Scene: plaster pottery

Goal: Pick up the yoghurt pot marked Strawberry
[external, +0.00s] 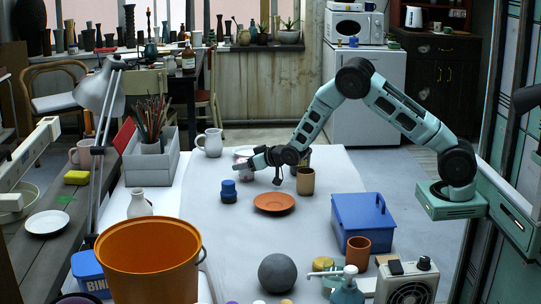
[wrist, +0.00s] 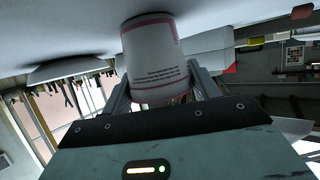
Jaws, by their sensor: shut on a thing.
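In the wrist view my gripper (wrist: 162,88) is shut on a white pot with pink-red bands and small dark print (wrist: 155,62). One finger lies on each side of it. The flavour name cannot be read from this side, so I cannot tell whether it is the Strawberry pot. In the external view my gripper (external: 252,163) is low over the white table, left of the tan cup. The pot (external: 242,168) shows only small and pinkish at its tip. I cannot tell whether it touches the table.
A tan cup (external: 305,181) stands close to the right of my gripper. A white jug (external: 211,143) stands behind left, and a blue box (external: 362,220) front right.

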